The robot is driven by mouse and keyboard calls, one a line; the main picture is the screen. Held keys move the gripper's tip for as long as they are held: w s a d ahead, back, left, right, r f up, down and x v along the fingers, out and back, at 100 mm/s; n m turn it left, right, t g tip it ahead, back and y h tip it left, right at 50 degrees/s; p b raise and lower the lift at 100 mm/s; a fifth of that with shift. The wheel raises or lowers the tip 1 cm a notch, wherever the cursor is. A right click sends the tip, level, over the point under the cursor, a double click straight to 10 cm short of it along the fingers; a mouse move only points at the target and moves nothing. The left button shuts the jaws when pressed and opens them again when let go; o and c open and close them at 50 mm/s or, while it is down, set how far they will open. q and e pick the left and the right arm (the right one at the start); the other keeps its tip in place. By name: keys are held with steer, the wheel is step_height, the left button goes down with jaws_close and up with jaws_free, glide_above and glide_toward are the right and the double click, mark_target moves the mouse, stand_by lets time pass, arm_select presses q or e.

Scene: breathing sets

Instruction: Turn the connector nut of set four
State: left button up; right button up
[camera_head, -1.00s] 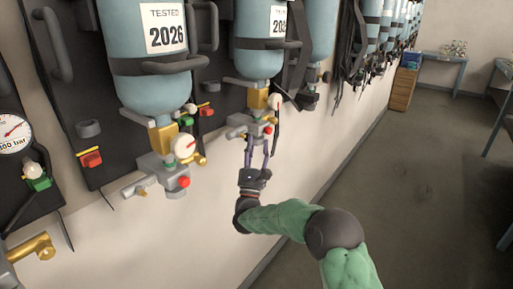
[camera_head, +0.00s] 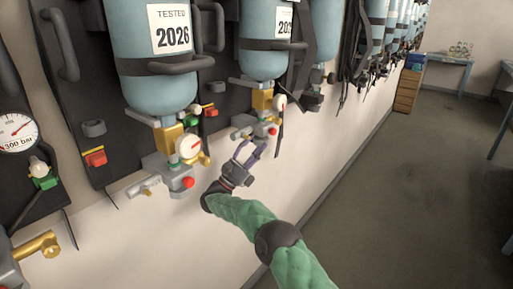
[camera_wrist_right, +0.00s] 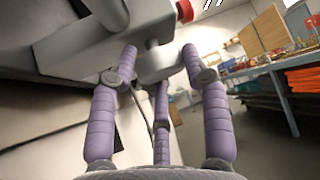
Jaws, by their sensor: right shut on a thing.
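The middle breathing set in the head view has a blue-grey cylinder (camera_head: 265,52), a brass neck (camera_head: 262,99) and a grey valve block (camera_head: 259,131) with a red button (camera_head: 272,131). My right gripper (camera_head: 250,142), with purple fingers, reaches up to the left underside of this block. In the right wrist view its fingers (camera_wrist_right: 160,68) close around a small grey rounded part (camera_wrist_right: 163,62) on a short stem under the block. This looks like the connector nut; the fingers hide part of it. No set number is readable. My left gripper is not in view.
A nearer set (camera_head: 160,60) marked 2026 hangs to the left, with its valve block (camera_head: 168,176) close to my right arm. A brass fitting (camera_head: 40,246) sticks out at lower left. More sets line the wall. The floor (camera_head: 400,190) to the right is clear.

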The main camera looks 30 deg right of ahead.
steer(key=shift+w+f+m+g, duration=0.15)
steer(key=shift+m+g, duration=0.2)
steer(key=shift+g, duration=0.55)
steer(key=shift+w+f+m+g, duration=0.1)
steer(key=shift+m+g, duration=0.25)
steer(key=shift+g, duration=1.05)
steer(key=o, duration=1.2)
steer(key=shift+d, duration=0.1)
steer(key=shift+s+r, duration=0.1)
steer(key=shift+r, duration=0.1)
steer(key=shift+t, duration=0.7)
